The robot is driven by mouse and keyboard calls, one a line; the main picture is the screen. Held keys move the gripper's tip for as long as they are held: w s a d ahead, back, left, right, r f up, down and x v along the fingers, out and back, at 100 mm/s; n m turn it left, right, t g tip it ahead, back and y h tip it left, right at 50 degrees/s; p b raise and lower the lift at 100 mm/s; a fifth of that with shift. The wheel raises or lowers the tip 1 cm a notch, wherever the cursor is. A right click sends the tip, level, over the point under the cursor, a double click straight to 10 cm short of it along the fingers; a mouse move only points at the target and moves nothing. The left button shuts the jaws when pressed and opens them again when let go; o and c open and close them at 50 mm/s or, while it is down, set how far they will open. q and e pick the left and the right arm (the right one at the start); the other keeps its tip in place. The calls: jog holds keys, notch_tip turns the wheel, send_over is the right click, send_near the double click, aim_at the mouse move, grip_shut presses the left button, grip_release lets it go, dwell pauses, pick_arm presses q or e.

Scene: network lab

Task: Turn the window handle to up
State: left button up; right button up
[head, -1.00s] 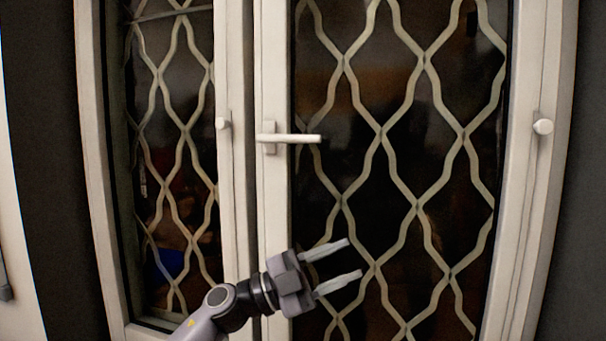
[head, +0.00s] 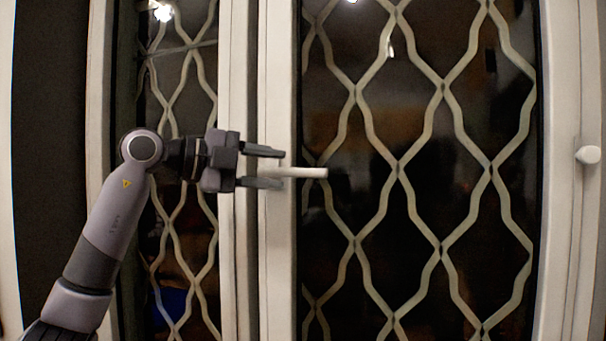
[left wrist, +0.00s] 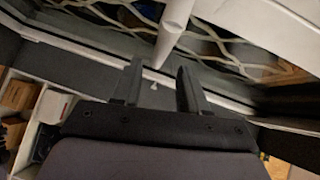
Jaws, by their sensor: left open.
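The white window handle (head: 305,173) sits on the frame of the right window sash and points sideways to the right in the head view. In the left wrist view the white handle (left wrist: 174,32) comes in from the top, in line with the gap between the open fingers of my left gripper (left wrist: 157,88). I cannot tell whether a finger touches it. My right gripper is not in view.
The window panes carry a pale wavy lattice (head: 400,170). A white knob (head: 588,155) is on the frame at the far right. In the left wrist view, white shelving (left wrist: 42,120) with boxes shows at lower left.

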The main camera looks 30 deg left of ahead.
aim_at(294, 172)
pick_arm(q)
jog(key=p+x, duration=0.1)
jog(key=x, duration=0.5)
jog(key=shift+w+d, duration=0.1)
jog(key=shift+d, duration=0.1)
jog(key=shift+c, duration=0.2)
grip_shut()
